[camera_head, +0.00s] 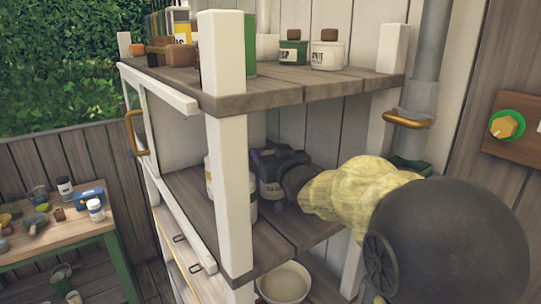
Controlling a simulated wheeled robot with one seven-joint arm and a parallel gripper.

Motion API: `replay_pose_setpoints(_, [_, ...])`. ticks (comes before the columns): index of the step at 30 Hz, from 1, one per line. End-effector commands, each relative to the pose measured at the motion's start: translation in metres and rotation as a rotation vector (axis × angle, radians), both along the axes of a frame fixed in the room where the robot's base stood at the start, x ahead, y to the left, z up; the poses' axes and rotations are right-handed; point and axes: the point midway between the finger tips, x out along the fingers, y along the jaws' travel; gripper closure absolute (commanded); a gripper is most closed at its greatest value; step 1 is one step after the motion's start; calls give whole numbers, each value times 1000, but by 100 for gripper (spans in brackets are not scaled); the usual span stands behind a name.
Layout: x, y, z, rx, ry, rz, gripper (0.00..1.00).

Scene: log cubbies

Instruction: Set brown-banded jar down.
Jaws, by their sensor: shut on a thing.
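The jar is upright, low over the grey-brown middle shelf (280,232). I cannot tell whether its base touches the boards.
Pale containers (248,207) stand left of the held jar, partly behind the white front post (229,145). The upper shelf (255,93) holds a green jar (292,53) and a white jar (327,55). A bowl (284,283) sits below. The shelf's front right looks clear.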

Motion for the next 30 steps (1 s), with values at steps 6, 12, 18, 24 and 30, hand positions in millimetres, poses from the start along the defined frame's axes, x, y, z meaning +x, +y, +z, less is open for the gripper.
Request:
replay_pose_setpoints(6, [0, 1, -9, 1, -6, 1, 96])
replay_pose_setpoints(12, [0, 0, -10, 1, -5, 1, 96])
replay_pose_setpoints(18, [-1, 2, -12, 0, -2, 2, 20])
replay_pose_setpoints(24, [-1, 2, -12, 0, -2, 4, 20])
replay_pose_setpoints(30, [-1, 2, -9, 0, -2, 3, 20])
